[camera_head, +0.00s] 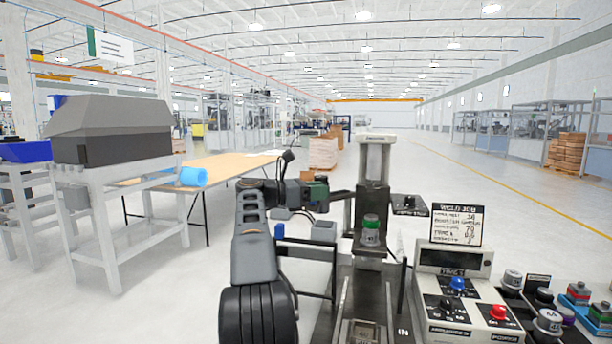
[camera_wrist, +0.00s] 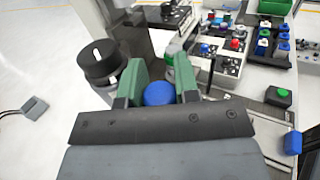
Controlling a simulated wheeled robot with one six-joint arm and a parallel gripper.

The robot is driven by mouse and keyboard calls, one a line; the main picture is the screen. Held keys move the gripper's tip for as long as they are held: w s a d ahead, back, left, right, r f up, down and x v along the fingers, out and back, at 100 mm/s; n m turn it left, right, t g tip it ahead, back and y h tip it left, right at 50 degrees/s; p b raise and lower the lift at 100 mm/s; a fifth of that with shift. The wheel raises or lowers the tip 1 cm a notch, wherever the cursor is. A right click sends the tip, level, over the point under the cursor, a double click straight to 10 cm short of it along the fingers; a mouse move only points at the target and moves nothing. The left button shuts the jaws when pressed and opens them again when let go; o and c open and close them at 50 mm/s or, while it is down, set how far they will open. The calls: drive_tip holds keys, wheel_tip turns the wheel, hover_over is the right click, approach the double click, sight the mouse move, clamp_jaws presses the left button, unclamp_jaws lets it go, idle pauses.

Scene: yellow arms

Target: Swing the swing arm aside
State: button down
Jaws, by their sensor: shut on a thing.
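My gripper (camera_head: 316,192) is beside the black column of the machine in the head view. In the wrist view its green fingers (camera_wrist: 158,88) are shut on a blue knob (camera_wrist: 158,94), which the fingers hide in the head view. A short dark bar, which looks like the swing arm (camera_head: 342,194), runs from the gripper to the column (camera_head: 372,212). A grey part with a green top (camera_head: 370,230) stands upright on the machine's ledge, below and right of the gripper. How far the arm is turned I cannot tell.
A control box (camera_head: 455,300) with blue and red buttons and a sign (camera_head: 455,225) stand right of the machine. Several capped parts (camera_head: 548,322) sit further right. Open floor lies between.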

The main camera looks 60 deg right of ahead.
drive_tip(key=shift+w+d+r+m+g+y+p, duration=0.2)
drive_tip(key=shift+w+m+g+y+p, duration=0.35)
drive_tip(key=shift+p, duration=0.45)
drive_tip(key=shift+w+f, duration=0.15)
drive_tip(key=c, duration=1.1)
unclamp_jaws()
drive_tip(key=p+v, duration=0.1)
drive_tip(key=v, duration=1.3)
drive_tip(key=shift+d+p, duration=0.15)
drive_tip(key=shift+p, duration=0.25)
